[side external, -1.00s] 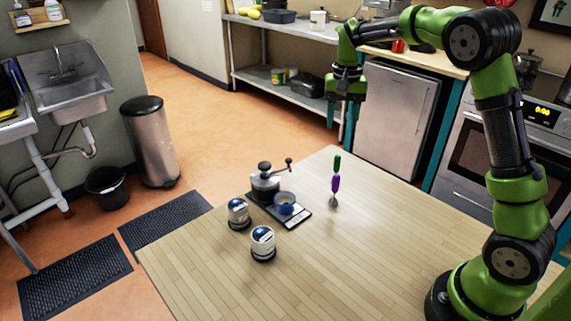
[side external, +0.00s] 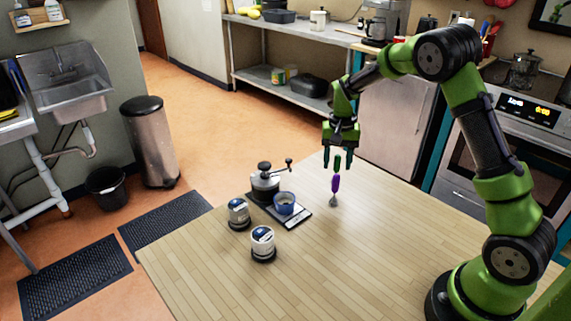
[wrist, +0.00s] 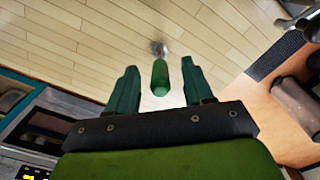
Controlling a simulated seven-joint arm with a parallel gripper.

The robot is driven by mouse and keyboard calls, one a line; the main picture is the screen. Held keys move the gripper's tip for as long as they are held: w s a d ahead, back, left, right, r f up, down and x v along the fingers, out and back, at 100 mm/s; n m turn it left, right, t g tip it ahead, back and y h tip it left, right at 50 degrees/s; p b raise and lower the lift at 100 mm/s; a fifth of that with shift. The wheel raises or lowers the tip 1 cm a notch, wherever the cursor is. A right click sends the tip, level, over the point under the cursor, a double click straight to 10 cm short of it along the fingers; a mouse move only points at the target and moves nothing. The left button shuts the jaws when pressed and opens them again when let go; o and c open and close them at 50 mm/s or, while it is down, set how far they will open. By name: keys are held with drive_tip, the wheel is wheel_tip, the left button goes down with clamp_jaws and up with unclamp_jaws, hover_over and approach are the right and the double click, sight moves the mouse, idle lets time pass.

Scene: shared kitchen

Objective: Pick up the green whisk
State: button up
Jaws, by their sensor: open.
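The whisk (side external: 335,186) stands upright on the wooden table, with a green top, a purple middle and a small metal head at the bottom. My gripper (side external: 338,155) is open, pointing down, with its fingertips at about the height of the whisk's green top. In the wrist view the green handle (wrist: 160,78) shows between the two teal fingers, with a visible gap on each side. The grey metal head (wrist: 160,48) shows blurred beyond it. The purple part is hidden there. I see no contact between the fingers and the whisk.
Left of the whisk, a grinder (side external: 265,182) and a blue cup (side external: 285,203) stand with a dark scale (side external: 299,218). Two jars (side external: 238,213) (side external: 263,243) stand nearer. The table (side external: 380,260) is clear at front and right.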

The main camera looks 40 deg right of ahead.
sight(336, 171)
wheel_tip(336, 171, down, 3)
drive_tip(key=shift+f, duration=0.15)
drive_tip(key=shift+w, duration=0.1)
drive_tip(key=shift+c, duration=0.3)
clamp_jaws()
